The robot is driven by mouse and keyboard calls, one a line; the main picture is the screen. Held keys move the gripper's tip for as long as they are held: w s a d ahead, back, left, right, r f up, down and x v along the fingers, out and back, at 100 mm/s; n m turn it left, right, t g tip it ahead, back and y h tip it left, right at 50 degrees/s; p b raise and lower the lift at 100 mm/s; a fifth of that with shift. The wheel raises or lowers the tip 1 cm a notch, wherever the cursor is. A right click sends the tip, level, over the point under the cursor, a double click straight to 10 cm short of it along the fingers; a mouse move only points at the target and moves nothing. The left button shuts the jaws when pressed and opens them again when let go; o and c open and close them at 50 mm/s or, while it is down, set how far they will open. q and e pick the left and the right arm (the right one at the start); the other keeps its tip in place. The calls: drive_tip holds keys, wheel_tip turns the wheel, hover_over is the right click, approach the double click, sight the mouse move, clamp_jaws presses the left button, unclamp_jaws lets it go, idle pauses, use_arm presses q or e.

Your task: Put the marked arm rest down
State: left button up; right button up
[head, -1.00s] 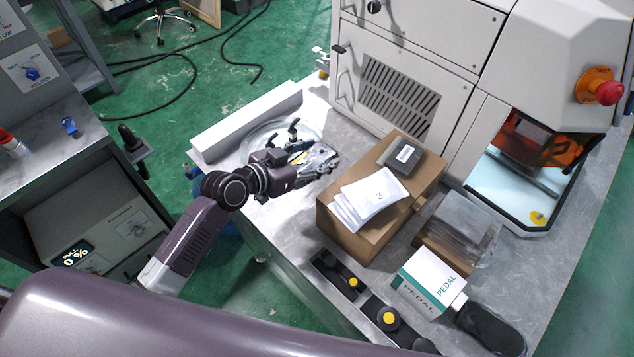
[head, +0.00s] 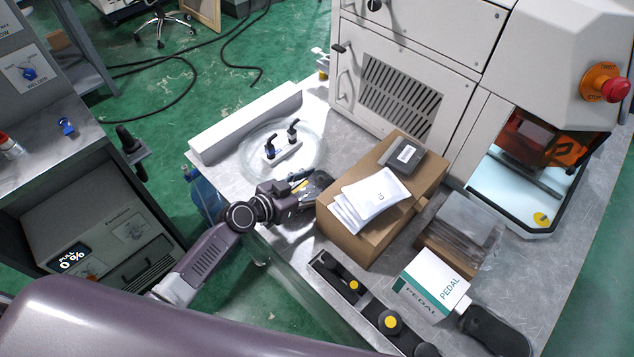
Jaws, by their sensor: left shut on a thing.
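My left gripper (head: 312,187) is over the front left part of the metal bench, close to the left side of the cardboard box. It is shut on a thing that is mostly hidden. A small yellow and dark patch shows at the fingers, but I cannot make out the held thing's shape, or whether it touches the bench or is the marked arm rest. Two black pads with yellow dots, the upper pad (head: 340,274) and the lower pad (head: 391,321), lie along the bench's front edge. My right gripper is not in view.
The cardboard box (head: 346,228) carries white packets (head: 368,196) and a dark grey box (head: 402,157). A round clear dish (head: 247,160) with a light bar and two dark knobs (head: 282,150) lies behind my gripper. The PEDAL box (head: 431,284) is at right. The machine (head: 395,95) stands behind.

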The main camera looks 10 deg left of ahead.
use_arm(q)
drive_tip(key=shift+f, duration=0.1)
drive_tip(key=o, duration=1.4)
